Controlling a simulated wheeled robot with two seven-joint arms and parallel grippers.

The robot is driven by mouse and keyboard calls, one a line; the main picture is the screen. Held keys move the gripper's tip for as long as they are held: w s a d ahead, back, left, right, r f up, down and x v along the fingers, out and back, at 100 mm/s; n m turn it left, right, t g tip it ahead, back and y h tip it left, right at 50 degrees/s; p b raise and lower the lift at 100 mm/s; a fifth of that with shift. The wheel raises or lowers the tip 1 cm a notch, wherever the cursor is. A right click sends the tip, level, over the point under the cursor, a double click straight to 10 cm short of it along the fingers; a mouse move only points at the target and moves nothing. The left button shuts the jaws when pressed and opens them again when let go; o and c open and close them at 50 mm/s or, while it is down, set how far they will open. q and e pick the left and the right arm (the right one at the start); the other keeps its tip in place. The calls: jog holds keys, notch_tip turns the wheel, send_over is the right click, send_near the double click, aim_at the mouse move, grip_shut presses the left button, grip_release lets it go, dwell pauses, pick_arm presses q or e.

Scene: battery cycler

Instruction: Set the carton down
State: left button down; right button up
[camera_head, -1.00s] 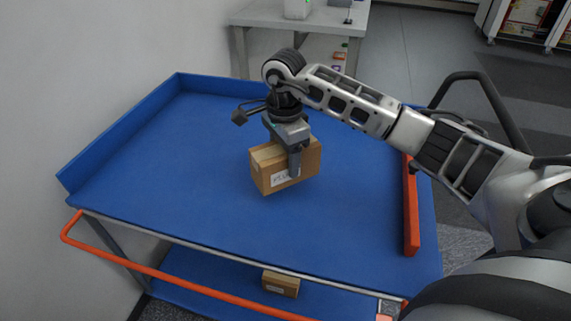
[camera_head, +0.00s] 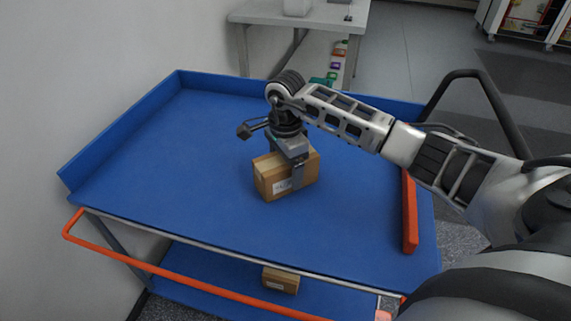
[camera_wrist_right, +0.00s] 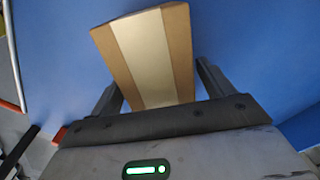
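The carton (camera_head: 272,186), brown with a white label on its front, sits upright on the blue top deck (camera_head: 180,160) of the cart, near its middle. It appears to rest on the deck. My right gripper (camera_head: 297,178) is above it, pointing down, with one finger in front of the labelled face. In the right wrist view the carton's taped top (camera_wrist_right: 150,55) lies between the two fingers of my right gripper (camera_wrist_right: 160,90). Gaps show between the fingers and the carton's sides, so the gripper looks open around it. My left gripper is not in view.
The cart has raised blue edges, an orange handle (camera_head: 170,272) at the front and an orange bar (camera_head: 409,215) at the right. Another small carton (camera_head: 280,280) lies on the lower shelf. A grey table (camera_head: 300,15) stands behind. The deck left of the carton is clear.

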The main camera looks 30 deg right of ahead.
notch_tip(320, 180, up, 12)
jog(key=shift+r+b, duration=0.15)
jog(key=shift+b, duration=0.3)
dwell(0.6)
